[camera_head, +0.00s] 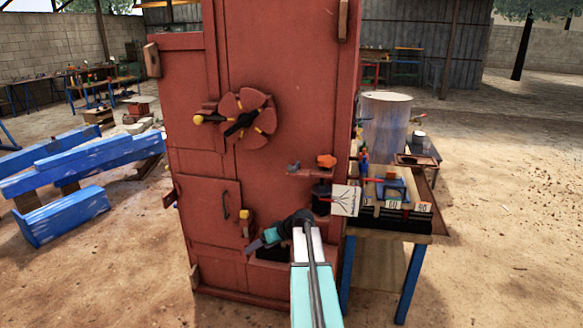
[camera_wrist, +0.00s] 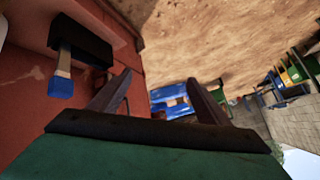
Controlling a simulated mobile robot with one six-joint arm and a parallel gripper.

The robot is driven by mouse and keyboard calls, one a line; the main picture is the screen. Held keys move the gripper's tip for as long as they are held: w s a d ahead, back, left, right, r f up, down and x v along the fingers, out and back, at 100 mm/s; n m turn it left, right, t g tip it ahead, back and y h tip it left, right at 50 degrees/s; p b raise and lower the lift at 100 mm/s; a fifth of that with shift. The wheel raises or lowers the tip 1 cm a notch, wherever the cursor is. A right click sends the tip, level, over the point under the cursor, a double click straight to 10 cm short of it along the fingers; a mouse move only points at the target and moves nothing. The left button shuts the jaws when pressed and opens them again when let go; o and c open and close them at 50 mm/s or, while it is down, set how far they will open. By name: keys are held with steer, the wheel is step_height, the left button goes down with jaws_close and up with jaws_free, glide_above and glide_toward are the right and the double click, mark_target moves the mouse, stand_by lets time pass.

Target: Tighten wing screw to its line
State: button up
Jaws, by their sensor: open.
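The red crusher body (camera_head: 280,60) fills the middle of the head view. On its front, a small bracket (camera_head: 311,174) carries a small blue piece (camera_head: 293,168) and an orange knob-like piece (camera_head: 326,160). I cannot tell for sure which piece is the wing screw, and no line is readable. My gripper (camera_head: 256,245) is low in front of the crusher, below and left of this bracket. In the wrist view my gripper (camera_wrist: 160,88) is open, with nothing between its two dark fingers. The red panel is close on the left there.
A handwheel (camera_head: 246,119) and a yellow-topped part (camera_head: 245,215) stick out from the crusher. In the wrist view a blue-tipped part (camera_wrist: 61,82) juts from a dark block (camera_wrist: 82,38). A cluttered bench (camera_head: 395,236) stands at the right. Blue beams (camera_head: 65,215) lie left.

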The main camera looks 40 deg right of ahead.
steer(key=s+d+r+t+h, duration=0.1)
steer(key=d+r+t+h, duration=0.15)
steer(key=d+r, duration=1.05)
steer(key=t+h+p, duration=0.1)
steer(key=t+p, duration=0.1)
steer(key=t, duration=0.1)
glide_toward(295, 164)
steer(key=r+v, duration=0.1)
steer(key=v, duration=0.3)
steer(key=shift+w+a+f+n, duration=0.15)
steer(key=shift+w+f+n, duration=0.15)
steer(key=shift+w+n, duration=0.1)
steer(key=shift+g, duration=0.25)
steer(key=p+x, duration=0.3)
steer(key=x, duration=0.9)
steer(key=shift+w, duration=0.35)
steer(key=shift+w+f, duration=0.35)
steer(key=shift+w, duration=0.15)
